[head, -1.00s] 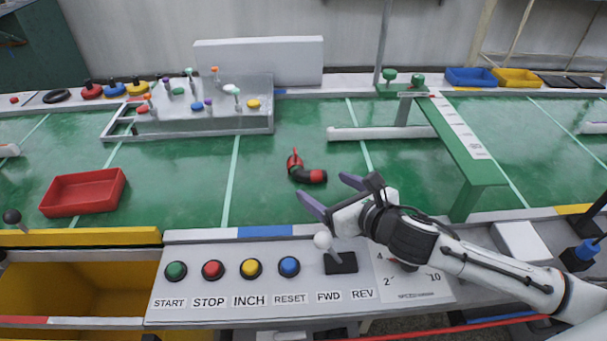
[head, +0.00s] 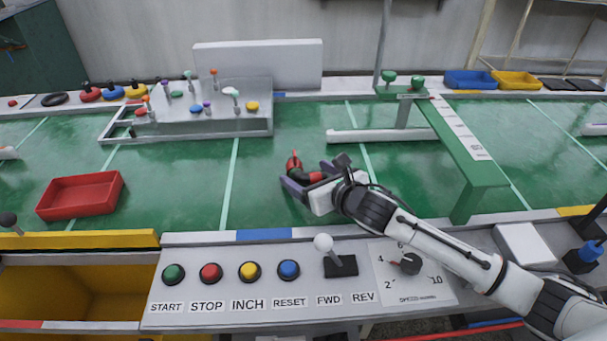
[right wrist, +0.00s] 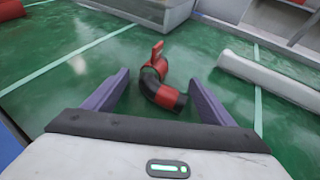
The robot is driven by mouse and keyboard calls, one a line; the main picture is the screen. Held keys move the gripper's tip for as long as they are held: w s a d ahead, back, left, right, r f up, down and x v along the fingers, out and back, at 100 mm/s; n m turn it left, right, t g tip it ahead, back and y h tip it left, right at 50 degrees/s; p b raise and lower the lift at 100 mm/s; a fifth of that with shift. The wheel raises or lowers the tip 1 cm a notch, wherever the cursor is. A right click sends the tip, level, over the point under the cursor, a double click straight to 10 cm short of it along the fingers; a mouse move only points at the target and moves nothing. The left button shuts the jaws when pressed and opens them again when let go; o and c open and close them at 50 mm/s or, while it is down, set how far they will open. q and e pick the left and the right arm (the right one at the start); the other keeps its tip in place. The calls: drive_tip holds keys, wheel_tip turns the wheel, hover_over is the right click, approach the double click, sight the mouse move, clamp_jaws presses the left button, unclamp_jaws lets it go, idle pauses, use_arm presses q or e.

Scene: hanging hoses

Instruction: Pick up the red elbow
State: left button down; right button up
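The red elbow (head: 296,168), a bent black pipe piece with red ends and a red tab, lies on the green conveyor. It also shows in the right wrist view (right wrist: 160,88), between and just ahead of my right gripper's purple fingers. My right gripper (head: 303,178) is open, with its fingers low over the conveyor on either side of the elbow's near part. In the right wrist view the fingers (right wrist: 155,95) stand apart, with green belt showing between each finger and the elbow. My left gripper is not in view.
A red tray (head: 80,195) sits on the belt at left. A grey fixture (head: 205,120) with coloured knobs stands behind the elbow. A green bridge (head: 455,150) and a white bar (head: 375,135) are at right. The button panel (head: 250,300) is in front.

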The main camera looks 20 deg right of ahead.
drive_tip(key=c, duration=1)
